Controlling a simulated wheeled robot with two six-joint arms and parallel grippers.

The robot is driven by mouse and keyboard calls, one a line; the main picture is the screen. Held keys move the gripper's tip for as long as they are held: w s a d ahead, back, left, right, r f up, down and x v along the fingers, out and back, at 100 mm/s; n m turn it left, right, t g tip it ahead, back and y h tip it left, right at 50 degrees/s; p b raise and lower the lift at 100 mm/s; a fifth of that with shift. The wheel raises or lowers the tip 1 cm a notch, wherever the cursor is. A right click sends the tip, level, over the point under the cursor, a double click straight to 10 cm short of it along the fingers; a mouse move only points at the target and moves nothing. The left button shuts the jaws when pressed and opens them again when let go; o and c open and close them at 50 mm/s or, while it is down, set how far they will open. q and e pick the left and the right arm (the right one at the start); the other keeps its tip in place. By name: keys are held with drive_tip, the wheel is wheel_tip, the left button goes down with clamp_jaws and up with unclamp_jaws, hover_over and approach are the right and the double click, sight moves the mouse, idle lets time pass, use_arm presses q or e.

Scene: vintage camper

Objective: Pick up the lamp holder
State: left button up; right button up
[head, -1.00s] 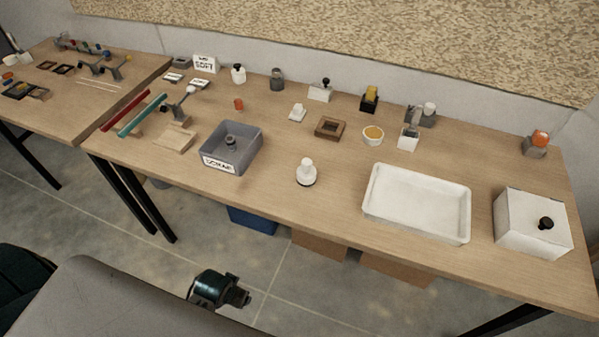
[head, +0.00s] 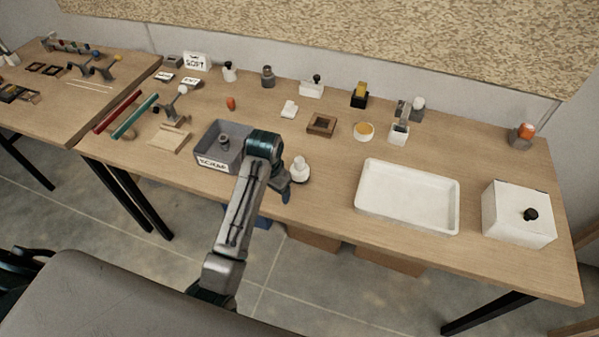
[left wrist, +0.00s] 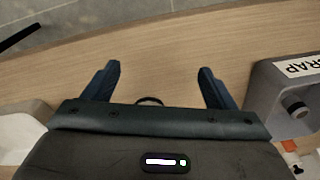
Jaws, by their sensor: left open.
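What I take to be the lamp holder (head: 300,169), a small white knobbed piece on a dark round base, stands upright near the table's front edge in the head view. My left gripper (head: 287,188) is just beside it on the left, open and pointing down. Its two blue fingers (left wrist: 156,82) are spread in the left wrist view with bare wood between them. A thin dark arc (left wrist: 150,101) shows between the fingers, perhaps the rim of the dark base; the rest is hidden behind the gripper body. My right gripper is out of view.
A grey bin (head: 208,152) labelled SCRAP holds a dark piece, left of the lamp holder; my left arm overlaps its right side in the head view. A white tray (head: 362,205) lies to the right, then a white box (head: 515,218). Several small items stand behind.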

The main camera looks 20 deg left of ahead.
use_arm(q)
wheel_tip(320, 180, up, 8)
drive_tip(key=r+m+g, duration=0.1)
drive_tip(key=m, duration=0.1)
hover_over(300, 158)
drive_tip(key=shift+s+f, duration=0.25)
drive_tip(key=shift+s, duration=0.05)
drive_tip(key=shift+w+d+r, duration=0.15)
drive_tip(key=shift+w+r, duration=0.05)
drive_tip(key=shift+f, duration=0.3)
wheel_tip(300, 158, down, 4)
drive_tip(key=shift+f+p, duration=0.2)
drive_tip(key=shift+p, duration=0.7)
drive_tip(key=shift+f+p, duration=0.6)
wheel_tip(300, 158, down, 3)
drive_tip(key=shift+f+p, duration=0.2)
drive_tip(key=shift+p, duration=0.65)
drive_tip(key=shift+f, duration=0.5)
drive_tip(key=c, duration=1.1)
drive_tip(key=shift+c, duration=0.3)
